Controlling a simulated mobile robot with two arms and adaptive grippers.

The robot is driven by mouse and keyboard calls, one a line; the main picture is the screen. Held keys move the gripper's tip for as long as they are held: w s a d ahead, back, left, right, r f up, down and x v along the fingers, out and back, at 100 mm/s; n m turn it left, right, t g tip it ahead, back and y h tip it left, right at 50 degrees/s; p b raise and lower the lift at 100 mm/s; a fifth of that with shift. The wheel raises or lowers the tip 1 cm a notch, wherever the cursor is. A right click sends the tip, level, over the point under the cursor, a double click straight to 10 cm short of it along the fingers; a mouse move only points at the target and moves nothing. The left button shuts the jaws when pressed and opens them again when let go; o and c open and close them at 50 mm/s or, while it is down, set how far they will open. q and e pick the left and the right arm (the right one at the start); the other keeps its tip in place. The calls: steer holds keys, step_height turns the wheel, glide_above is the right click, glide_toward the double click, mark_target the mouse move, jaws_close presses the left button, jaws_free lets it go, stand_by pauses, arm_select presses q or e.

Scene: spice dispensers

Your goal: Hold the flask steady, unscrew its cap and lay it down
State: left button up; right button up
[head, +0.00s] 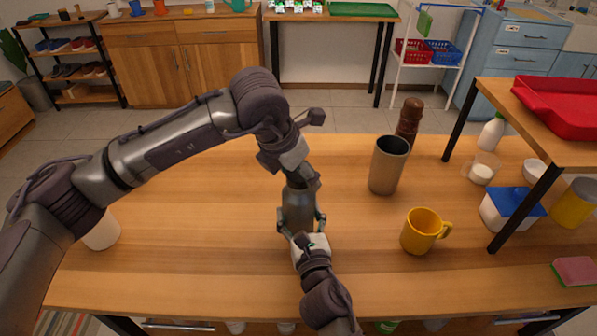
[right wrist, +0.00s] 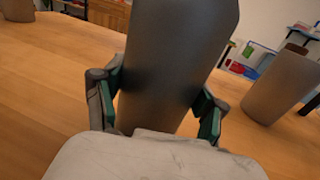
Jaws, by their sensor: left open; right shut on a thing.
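The grey metal flask (head: 298,207) stands on the wooden table near its middle. It fills the middle of the right wrist view (right wrist: 175,65), slightly tilted in that picture. My right gripper (head: 302,226) is shut on the flask's lower body, its green-padded fingers (right wrist: 162,110) on either side. My left gripper (head: 302,182) comes from above, with its fingers at the flask's top, and is open. The cap is hidden behind the left gripper, so I cannot tell whether the fingers touch it.
A grey tumbler (head: 387,168) and a yellow mug (head: 421,232) stand right of the flask. A brown pepper mill (head: 409,118) stands behind the tumbler. A white cup (head: 102,232) is at the left, near my left arm. A raised shelf (head: 540,115) stands at the right. The table's left middle is clear.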

arm_select(q)
steer(key=m, duration=0.2)
steer(key=m+g+h, duration=0.1)
steer(key=m, duration=0.1)
steer(key=shift+m+g, duration=0.3)
steer(key=shift+m, duration=0.1)
steer(key=m+g, duration=0.1)
steer(key=m, duration=0.3)
steer(key=shift+m+g, duration=0.3)
steer(key=shift+g, duration=0.1)
steer(key=m+g, duration=0.2)
steer(key=m, duration=0.3)
steer(key=shift+d, duration=0.1)
steer(key=m+g+y, duration=0.1)
steer(key=m, duration=0.3)
steer(key=c, duration=1.2)
steer(key=n+t+h, duration=0.1)
steer(key=n, duration=0.3)
steer(key=shift+n, duration=0.3)
steer(key=n+t, duration=0.2)
steer(key=n, duration=0.2)
steer(key=shift+r, duration=0.1)
